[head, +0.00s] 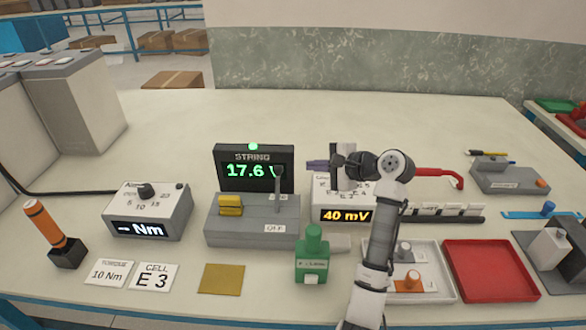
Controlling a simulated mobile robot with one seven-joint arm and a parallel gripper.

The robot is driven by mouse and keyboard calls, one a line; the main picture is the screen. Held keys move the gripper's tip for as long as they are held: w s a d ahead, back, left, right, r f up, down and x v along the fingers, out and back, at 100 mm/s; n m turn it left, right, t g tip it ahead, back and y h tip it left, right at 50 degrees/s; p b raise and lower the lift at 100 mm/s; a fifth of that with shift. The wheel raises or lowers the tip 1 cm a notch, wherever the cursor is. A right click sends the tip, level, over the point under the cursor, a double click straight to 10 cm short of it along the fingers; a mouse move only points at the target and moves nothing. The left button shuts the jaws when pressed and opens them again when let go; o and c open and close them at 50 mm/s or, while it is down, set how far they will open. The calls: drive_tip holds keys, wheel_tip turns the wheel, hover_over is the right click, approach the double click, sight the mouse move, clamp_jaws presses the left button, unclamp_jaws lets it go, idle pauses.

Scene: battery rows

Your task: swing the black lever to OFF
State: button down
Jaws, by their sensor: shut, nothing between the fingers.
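A dark lever (278,186) stands upright on the right part of a grey box (225,233), in front of the lower right of the display. A small white label (275,229), seemingly reading OFF, is on the box's front below the lever. A yellow block (230,205) sits on the box's left part. My gripper (317,165) is shut and empty, to the right of the lever and apart from it in the picture. The STRING display (254,157) behind the box reads 17.6 V, with a green light on top; the lever partly covers it.
A 40 mV meter (330,206) is below my gripper. A green bottle-like object (313,245) stands at the box's front right. A torque unit (147,210) is to the left. A grey tray (439,283) and red tray (490,270) lie right. The table's back middle is clear.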

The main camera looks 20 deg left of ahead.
sight(289, 171)
drive_tip(key=shift+s+d+m+g+y, duration=0.25)
drive_tip(key=shift+s+d+m+g, duration=0.05)
drive_tip(key=shift+d+g, duration=0.25)
drive_tip(key=shift+s+d+m+g+y, duration=0.25)
drive_tip(key=shift+s+d+m+g, duration=0.05)
drive_tip(key=shift+d+g, duration=0.25)
drive_tip(key=shift+a, duration=0.1)
drive_tip(key=p+x, duration=0.2)
drive_tip(key=x, duration=0.6)
drive_tip(key=shift+a+f+p, duration=0.15)
drive_tip(key=shift+a+p, duration=0.2)
drive_tip(key=shift+p, duration=0.05)
drive_tip(key=shift+w+a+f, duration=0.1)
drive_tip(key=shift+a+f, duration=0.25)
drive_tip(key=shift+a, duration=0.2)
